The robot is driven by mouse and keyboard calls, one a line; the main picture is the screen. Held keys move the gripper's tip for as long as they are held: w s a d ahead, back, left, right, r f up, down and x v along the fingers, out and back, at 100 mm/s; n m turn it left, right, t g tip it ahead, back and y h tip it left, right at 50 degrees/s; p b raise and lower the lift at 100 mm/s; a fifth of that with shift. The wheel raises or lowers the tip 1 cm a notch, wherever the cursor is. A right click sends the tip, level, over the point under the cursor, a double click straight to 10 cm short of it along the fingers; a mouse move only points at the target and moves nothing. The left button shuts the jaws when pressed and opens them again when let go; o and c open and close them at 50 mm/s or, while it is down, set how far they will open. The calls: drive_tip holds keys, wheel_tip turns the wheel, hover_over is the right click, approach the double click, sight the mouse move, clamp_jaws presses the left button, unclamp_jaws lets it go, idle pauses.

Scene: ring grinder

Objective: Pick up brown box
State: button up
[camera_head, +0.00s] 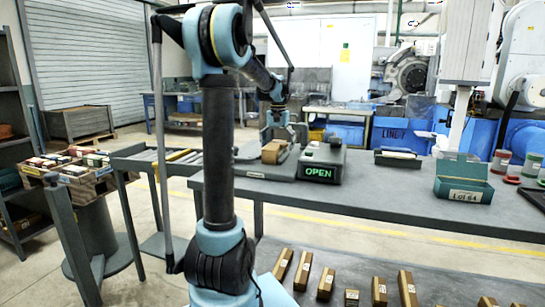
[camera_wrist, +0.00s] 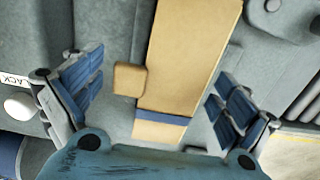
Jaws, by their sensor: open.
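A brown box (camera_head: 274,152) lies on a grey device on the table in the head view. In the wrist view the long brown box (camera_wrist: 190,55) runs from the top edge to near my gripper's palm. A blue band crosses its near end, and a small brown block sits against its left side. My gripper (camera_head: 282,131) is above the box in the head view. In the wrist view my gripper (camera_wrist: 158,92) is open, with one blue-padded finger on each side of the box and visible gaps. It holds nothing.
A black display reading OPEN (camera_head: 319,173) stands right of the box. A green box labelled LOT 64 (camera_head: 464,182) and a dark tray (camera_head: 398,158) are farther right. Several brown blocks lie on the lower shelf (camera_head: 340,260). The table's front middle (camera_head: 390,195) is clear.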

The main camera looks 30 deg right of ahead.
sight(278, 144)
drive_tip(key=c, duration=1.1)
drive_tip(key=shift+c, duration=0.2)
wheel_tip(278, 144, up, 10)
drive_tip(key=shift+r, duration=0.1)
